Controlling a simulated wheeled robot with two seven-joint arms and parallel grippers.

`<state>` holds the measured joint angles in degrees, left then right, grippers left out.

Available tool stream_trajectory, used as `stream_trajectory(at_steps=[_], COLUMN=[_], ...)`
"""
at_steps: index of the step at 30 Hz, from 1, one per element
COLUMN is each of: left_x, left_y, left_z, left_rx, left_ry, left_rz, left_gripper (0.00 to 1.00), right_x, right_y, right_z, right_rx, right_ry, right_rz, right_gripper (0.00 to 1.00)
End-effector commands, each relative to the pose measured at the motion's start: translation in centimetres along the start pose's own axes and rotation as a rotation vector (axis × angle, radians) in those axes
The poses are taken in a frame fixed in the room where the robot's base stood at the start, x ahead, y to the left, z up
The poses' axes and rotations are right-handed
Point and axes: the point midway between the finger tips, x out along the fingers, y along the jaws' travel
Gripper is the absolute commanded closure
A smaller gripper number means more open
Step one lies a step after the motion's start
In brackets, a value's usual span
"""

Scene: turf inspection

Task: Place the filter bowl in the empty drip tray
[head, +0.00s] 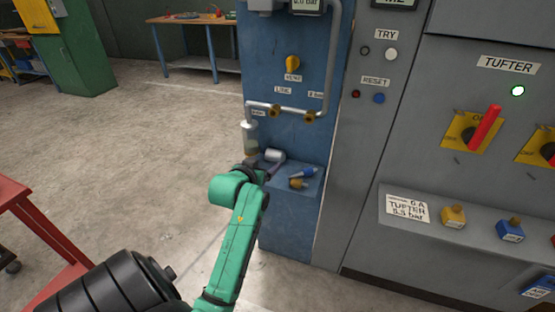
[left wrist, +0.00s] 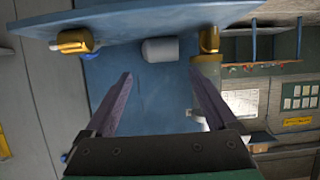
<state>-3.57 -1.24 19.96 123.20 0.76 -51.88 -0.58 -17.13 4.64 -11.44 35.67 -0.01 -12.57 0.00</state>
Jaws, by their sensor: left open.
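A pale clear-walled cylinder with an amber lower part (head: 250,138), which looks like the filter bowl, hangs upright below the left end of the pipe. A grey cylinder (head: 274,155) lies just right of it, over the blue ledge (head: 283,205), which may be the drip tray. My left gripper (head: 272,171) is at the ledge's left edge, partly hidden by its green wrist. In the left wrist view its fingers (left wrist: 162,100) are apart with nothing between them. A grey cylinder (left wrist: 160,50) shows beyond them, between two brass-coloured parts. My right gripper is out of view.
The pipe (head: 290,113) with brass fittings runs above on the blue panel (head: 283,80). A grey cabinet (head: 348,190) stands right of it. A red table (head: 40,225) is at left; the floor between is clear.

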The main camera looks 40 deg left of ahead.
Motion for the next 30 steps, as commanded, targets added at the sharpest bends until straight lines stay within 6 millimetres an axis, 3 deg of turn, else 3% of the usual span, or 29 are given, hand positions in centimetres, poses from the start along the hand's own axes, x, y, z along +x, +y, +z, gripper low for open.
stream_trajectory(at_steps=[4, 15, 18, 24, 26, 30], left_x=[4.1, 10.2, 11.3, 11.4, 11.4, 11.3], left_y=[0.0, -0.1, -0.1, -0.1, -0.1, -0.1], left_z=[0.1, 0.5, 0.4, 0.4, 0.4, 0.4], left_rx=[0.000, 0.000, 0.001, 0.002, 0.002, 0.002], left_ry=[0.001, 0.000, 0.000, -0.001, -0.001, 0.000], left_rz=[0.001, 0.001, 0.001, 0.001, 0.001, 0.001], left_gripper=[0.09, 0.09, 0.09, 0.09, 0.28, 0.82], right_x=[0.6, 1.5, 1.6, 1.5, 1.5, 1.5], right_y=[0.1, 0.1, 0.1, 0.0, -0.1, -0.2], right_z=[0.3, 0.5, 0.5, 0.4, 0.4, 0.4], right_rx=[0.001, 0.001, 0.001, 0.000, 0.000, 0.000], right_ry=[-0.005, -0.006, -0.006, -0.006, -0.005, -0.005], right_rz=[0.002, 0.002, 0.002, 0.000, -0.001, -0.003], right_gripper=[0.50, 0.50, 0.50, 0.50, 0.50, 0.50])
